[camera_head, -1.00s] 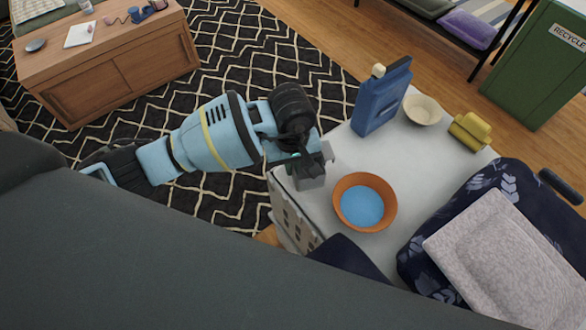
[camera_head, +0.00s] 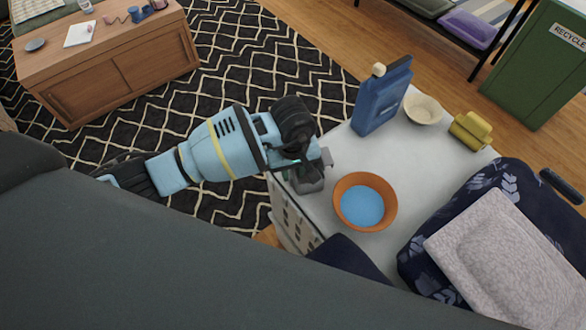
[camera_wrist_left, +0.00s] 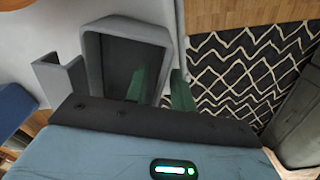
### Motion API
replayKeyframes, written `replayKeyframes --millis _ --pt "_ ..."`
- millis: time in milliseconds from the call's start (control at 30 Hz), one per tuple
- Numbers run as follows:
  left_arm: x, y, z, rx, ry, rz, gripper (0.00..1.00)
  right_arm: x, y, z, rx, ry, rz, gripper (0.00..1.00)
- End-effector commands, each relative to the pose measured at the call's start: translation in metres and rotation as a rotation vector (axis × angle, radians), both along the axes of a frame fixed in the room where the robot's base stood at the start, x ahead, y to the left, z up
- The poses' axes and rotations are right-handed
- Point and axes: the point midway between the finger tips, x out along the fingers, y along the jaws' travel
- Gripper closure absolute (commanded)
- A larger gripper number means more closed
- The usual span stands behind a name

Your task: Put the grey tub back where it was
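The grey tub (camera_wrist_left: 92,48) shows in the left wrist view as an open box with a dark inside. In the head view the tub (camera_head: 310,186) is at the left edge of the white table (camera_head: 330,240), partly hidden by my gripper. My left gripper (camera_wrist_left: 160,72) has one green finger inside the tub and the other outside its right wall. A gap shows between the inner finger and that wall, so the gripper looks open. The left gripper (camera_head: 306,172) also shows in the head view. My right gripper is not in view.
An orange bowl (camera_head: 345,213) with a blue inside stands just right of the tub. A blue bottle (camera_head: 377,105), a cream bowl (camera_head: 422,110) and a yellow item (camera_head: 470,132) stand farther back. The middle of the table is clear. Patterned rug (camera_head: 270,60) lies beyond the left edge.

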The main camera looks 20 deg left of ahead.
Motion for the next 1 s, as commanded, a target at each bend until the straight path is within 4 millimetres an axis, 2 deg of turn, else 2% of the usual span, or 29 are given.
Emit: replayKeyframes --millis 267,433,800,1000 --pt "0.000 0.000 0.001 0.000 0.000 0.000 0.75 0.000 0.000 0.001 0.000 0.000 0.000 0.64" --pt "0.001 0.000 0.014 -0.001 -0.004 0.000 0.75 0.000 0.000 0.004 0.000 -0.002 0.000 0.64" --pt "0.001 0.000 0.085 0.001 -0.004 0.000 0.75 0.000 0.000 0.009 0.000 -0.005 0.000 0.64" --pt "0.001 0.000 0.113 -0.001 -0.003 0.000 0.75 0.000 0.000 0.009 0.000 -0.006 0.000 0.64"
